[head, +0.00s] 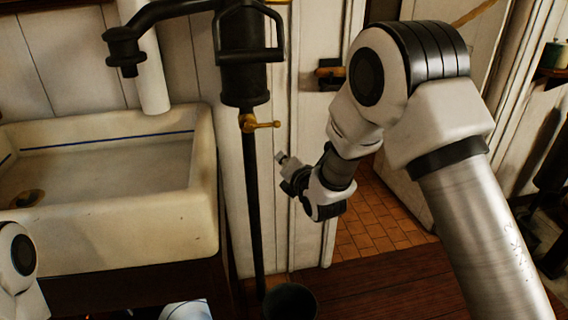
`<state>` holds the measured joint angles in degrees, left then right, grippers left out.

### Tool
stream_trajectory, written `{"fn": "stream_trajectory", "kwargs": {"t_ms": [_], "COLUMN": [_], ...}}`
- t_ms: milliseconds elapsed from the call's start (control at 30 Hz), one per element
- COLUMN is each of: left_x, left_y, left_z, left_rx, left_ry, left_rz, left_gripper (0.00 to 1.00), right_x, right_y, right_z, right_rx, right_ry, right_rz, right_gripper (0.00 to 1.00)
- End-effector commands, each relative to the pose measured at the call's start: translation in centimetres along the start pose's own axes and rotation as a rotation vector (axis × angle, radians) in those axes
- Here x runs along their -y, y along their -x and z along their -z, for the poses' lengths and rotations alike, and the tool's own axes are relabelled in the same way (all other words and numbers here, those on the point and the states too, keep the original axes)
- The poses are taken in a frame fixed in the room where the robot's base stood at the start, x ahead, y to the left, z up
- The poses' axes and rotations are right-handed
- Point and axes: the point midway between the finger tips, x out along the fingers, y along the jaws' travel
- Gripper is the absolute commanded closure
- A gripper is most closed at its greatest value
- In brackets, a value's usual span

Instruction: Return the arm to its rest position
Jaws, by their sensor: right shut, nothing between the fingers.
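My right arm comes in from the lower right, bends at a high elbow and reaches back down to the middle of the picture. My right gripper (284,160) is at its end, small and partly turned away, shut with nothing in it. It appears in front of the white panelled wall, just right of the black pump pipe. Of my left arm only a white joint shows at the lower left edge. My left gripper cannot be made out.
A white sink (120,235) stands at the left. A black hand pump (243,75) with a brass tap (262,124) rises beside it. A dark bucket (290,301) is on the floor below. A doorway with a tiled floor (375,215) lies behind my right arm.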

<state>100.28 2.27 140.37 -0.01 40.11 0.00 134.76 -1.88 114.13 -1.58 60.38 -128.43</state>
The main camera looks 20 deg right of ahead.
Motion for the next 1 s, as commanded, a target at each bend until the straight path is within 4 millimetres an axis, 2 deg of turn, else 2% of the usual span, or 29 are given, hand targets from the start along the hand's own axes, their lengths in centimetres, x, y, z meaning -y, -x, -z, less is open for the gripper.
{"fn": "stream_trajectory", "kwargs": {"t_ms": [167, 267, 367, 433, 467, 500, 567, 600, 667, 700, 800, 833, 900, 1000], "left_x": [0.0, 0.0, 0.0, 0.0, 0.0, 0.0, -0.1, -0.1, -0.1, -0.1, -0.1, -0.1, -0.1, -0.1], "left_y": [0.0, 0.8, 2.9, 4.6, 5.2, 6.1, 7.2, 7.8, 8.8, 9.4, 10.4, 10.5, 10.5, 10.2], "left_z": [0.0, 0.0, 0.0, 0.0, 0.0, 0.0, 0.0, 0.0, 0.0, 0.0, 0.0, 0.0, 0.0, 0.0], "left_rx": [0.0, 0.001, 0.001, 0.0, 0.0, 0.0, 0.0, 0.0, 0.0, 0.0, 0.0, 0.0, 0.0, 0.001], "left_ry": [0.0, 0.0, 0.0, 0.0, 0.0, 0.0, 0.0, 0.0, 0.0, 0.0, 0.0, 0.0, 0.0, 0.0], "left_rz": [0.0, 0.0, 0.0, 0.0, 0.0, 0.0, 0.0, 0.0, 0.0, 0.0, 0.0, 0.0, 0.0, 0.0], "left_gripper": [0.79, 0.79, 0.79, 0.79, 0.79, 0.79, 0.79, 0.79, 0.79, 0.79, 0.79, 0.79, 0.79, 0.79], "right_x": [-0.1, 0.7, 4.0, 7.9, 9.7, 12.1, 15.5, 17.5, 20.0, 21.5, 23.9, 24.2, 24.7, 24.7], "right_y": [0.9, 1.0, 1.7, 3.7, 5.0, 7.0, 10.6, 13.3, 17.8, 21.0, 29.0, 31.0, 34.6, 37.6], "right_z": [0.0, 0.7, 3.1, 6.0, 7.4, 9.3, 12.0, 13.6, 15.7, 16.9, 19.1, 19.5, 20.1, 20.4], "right_rx": [0.0, -0.019, -0.082, -0.154, -0.191, -0.239, -0.298, -0.323, -0.336, -0.324, -0.196, -0.133, 0.05, 0.349], "right_ry": [0.0, -0.002, -0.013, -0.024, -0.032, -0.07, -0.179, -0.276, -0.448, -0.577, -0.933, -1.034, -1.26, -1.539], "right_rz": [0.0, 0.023, 0.105, 0.2, 0.251, 0.326, 0.455, 0.55, 0.709, 0.826, 1.134, 1.214, 1.373, 1.508], "right_gripper": [1.0, 1.0, 1.0, 1.0, 1.0, 1.0, 1.0, 1.0, 1.0, 1.0, 1.0, 1.0, 1.0, 1.0]}}
